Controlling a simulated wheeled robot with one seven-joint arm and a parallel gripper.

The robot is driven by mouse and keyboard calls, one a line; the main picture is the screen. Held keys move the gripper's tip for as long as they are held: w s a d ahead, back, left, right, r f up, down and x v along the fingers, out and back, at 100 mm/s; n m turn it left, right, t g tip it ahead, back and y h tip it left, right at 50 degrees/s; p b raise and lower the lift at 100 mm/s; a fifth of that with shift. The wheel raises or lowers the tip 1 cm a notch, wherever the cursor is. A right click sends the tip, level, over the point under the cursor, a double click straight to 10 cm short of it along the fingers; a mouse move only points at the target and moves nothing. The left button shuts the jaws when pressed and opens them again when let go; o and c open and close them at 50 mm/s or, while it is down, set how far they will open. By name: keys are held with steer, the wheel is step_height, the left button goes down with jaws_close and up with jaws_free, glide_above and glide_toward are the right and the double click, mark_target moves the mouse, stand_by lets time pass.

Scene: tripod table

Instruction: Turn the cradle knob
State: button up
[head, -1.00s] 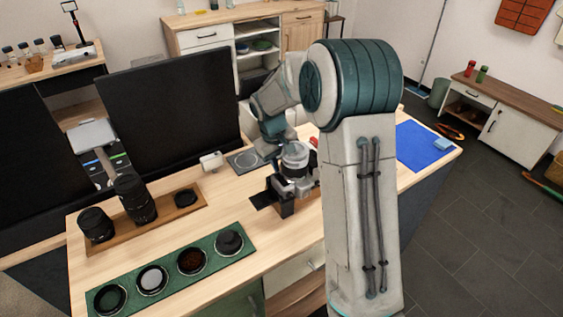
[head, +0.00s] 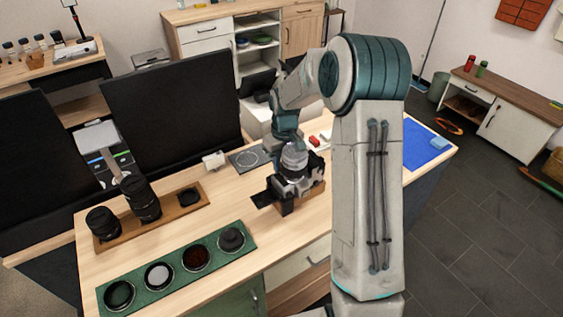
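A wooden tray (head: 172,222) with black lenses and a green mat (head: 212,263) with several round filters lie to the left. A blue mat (head: 421,148) lies right of my arm. A small red item (head: 314,141) is behind the camera. Dark monitors (head: 170,105) stand at the back left.

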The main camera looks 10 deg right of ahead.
steer(key=shift+d+y+p, duration=0.15)
steer(key=shift+y+p, duration=0.45)
steer(key=shift+p, duration=0.1)
steer(key=shift+g+y+p, duration=0.4)
steer(key=shift+y+p, duration=0.05)
steer(key=shift+y, duration=0.05)
steer(key=shift+d+f+y+p, duration=0.1)
steer(key=shift+y+p, duration=0.2)
steer(key=shift+y, duration=0.2)
steer(key=shift+w+d+g+y+p, duration=0.15)
steer(key=shift+g+y+p, duration=0.3)
steer(key=shift+y, duration=0.65)
steer(key=o, duration=0.7)
